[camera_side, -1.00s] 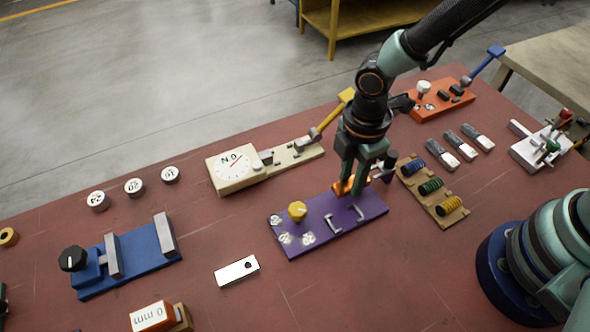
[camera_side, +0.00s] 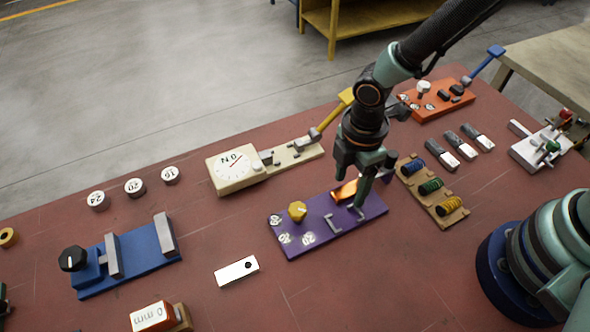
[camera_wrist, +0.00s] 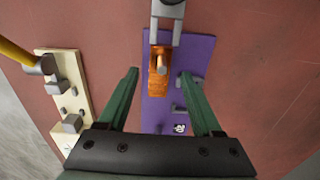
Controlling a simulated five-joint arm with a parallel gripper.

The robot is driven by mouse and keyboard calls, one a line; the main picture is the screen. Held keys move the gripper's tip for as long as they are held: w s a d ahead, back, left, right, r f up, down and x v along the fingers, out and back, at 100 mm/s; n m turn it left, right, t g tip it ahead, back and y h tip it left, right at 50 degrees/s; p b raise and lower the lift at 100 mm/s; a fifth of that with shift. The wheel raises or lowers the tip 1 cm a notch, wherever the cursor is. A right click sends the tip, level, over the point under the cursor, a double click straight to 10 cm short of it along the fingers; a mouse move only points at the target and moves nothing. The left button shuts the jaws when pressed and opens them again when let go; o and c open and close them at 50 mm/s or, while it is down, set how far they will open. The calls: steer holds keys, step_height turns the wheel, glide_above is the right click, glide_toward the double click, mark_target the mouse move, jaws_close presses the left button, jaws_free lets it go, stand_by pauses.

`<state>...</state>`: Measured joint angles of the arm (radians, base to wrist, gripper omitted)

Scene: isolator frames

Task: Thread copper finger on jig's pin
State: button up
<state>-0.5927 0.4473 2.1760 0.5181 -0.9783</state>
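The copper finger (camera_wrist: 157,86) lies flat on the purple jig (camera_wrist: 204,48), near its far end in the wrist view. A short round pin (camera_wrist: 162,64) shows within the copper finger's outline and seems to stand up through it; how far down the finger sits is unclear. In the side view the copper finger (camera_side: 344,190) shows on the purple jig (camera_side: 318,228) to the left of my gripper's fingers. My gripper (camera_wrist: 160,73) is open and empty, its two green fingers apart on either side of the copper finger. It also shows over the jig in the side view (camera_side: 370,194).
A yellow knob (camera_side: 297,210) and grey brackets (camera_side: 334,224) stand on the jig. A cream dial gauge (camera_side: 235,170) is behind left, and a tray of coloured coils (camera_side: 432,187) is close on the right.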

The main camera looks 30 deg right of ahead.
mark_target(349, 189)
step_height(349, 189, up, 12)
stand_by(0.7)
